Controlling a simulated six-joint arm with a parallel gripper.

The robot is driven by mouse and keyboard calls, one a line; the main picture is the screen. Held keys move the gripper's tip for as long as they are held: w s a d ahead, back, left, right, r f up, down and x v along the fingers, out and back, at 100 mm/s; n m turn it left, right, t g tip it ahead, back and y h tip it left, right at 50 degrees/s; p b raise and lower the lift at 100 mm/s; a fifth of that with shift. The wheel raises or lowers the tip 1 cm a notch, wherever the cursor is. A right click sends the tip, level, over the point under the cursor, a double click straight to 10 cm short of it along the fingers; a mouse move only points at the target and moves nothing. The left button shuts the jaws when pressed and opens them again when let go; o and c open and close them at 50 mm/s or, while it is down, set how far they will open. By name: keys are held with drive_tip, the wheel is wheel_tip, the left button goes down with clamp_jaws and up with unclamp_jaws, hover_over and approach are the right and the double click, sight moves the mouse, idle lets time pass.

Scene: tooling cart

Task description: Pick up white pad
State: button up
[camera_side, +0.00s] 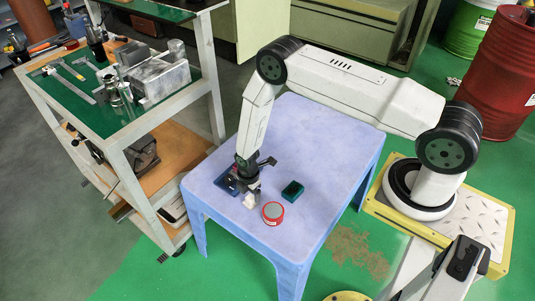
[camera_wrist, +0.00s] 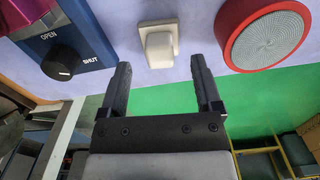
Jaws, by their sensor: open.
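The white pad (camera_wrist: 158,43) is a small white block on a square base, standing on the blue table. In the wrist view it lies just beyond the fingertips, about midway between them. My gripper (camera_wrist: 158,65) is open and empty, its two dark fingers apart on either side below the pad. In the side view my gripper (camera_side: 247,184) is low over the table's front left part, and the white pad (camera_side: 249,202) shows just below it.
A red round item with a grey mesh top (camera_wrist: 264,35) is right of the pad. A blue box with an OPEN/SHUT knob (camera_wrist: 62,59) is to its left. A dark green block (camera_side: 292,191) sits further right. The table (camera_side: 335,150) is clear toward the back.

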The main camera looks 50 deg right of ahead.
sight(250, 197)
drive_tip(key=shift+f, duration=1.5)
clamp_jaws()
drive_tip(key=shift+r, duration=0.25)
drive_tip(key=shift+w+r, duration=0.1)
drive_tip(key=shift+r, duration=0.7)
drive_tip(key=s+r, duration=1.1)
drive_tip(key=s, duration=0.3)
